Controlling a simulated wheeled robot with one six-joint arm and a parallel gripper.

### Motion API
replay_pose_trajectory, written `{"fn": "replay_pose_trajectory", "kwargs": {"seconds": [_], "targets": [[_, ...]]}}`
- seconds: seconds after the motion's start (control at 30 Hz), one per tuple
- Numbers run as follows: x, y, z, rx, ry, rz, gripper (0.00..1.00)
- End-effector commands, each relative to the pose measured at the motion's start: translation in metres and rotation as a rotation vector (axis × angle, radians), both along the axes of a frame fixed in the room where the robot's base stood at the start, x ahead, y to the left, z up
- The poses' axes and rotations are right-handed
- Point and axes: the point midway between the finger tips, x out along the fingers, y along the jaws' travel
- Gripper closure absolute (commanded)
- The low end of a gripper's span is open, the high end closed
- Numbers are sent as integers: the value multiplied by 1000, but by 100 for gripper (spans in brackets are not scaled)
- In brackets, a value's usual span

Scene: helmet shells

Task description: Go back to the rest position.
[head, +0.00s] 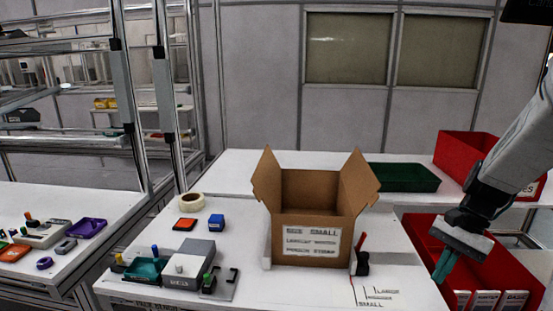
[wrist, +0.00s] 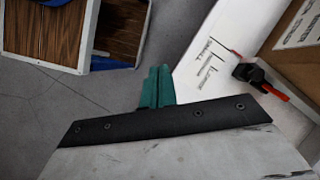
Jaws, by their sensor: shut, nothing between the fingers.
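My gripper (head: 444,268) hangs at the right of the head view, in front of a red bin. Its teal fingers are together with nothing between them. In the wrist view the closed fingers (wrist: 157,86) point away over the grey floor, beside the edge of the white table. The gripper is apart from the table and the box.
An open cardboard box (head: 312,212) stands on the white table (head: 230,175). A red-handled tool (head: 362,258) lies right of it. A red bin (head: 500,262) is behind my gripper, another red bin (head: 468,150) and a green tray (head: 402,177) stand farther back.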

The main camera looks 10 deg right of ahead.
Motion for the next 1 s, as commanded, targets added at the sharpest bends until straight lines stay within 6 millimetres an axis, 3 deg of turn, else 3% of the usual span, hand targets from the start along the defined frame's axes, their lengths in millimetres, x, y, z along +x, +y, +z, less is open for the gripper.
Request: {"fn": "replay_pose_trajectory", "kwargs": {"seconds": [0.1, 0.3, 0.6, 0.77, 0.9, 1.0], "targets": [[-18, 39, 28, -76, -62, 229, 100], [-55, 93, 61, -200, -164, 583, 100], [-105, 148, 91, -366, -344, 948, 100], [-113, 167, 104, -402, -436, 1026, 100], [-114, 173, 107, -403, -457, 1051, 67], [-114, 173, 107, -401, -456, 1052, 67]]}}
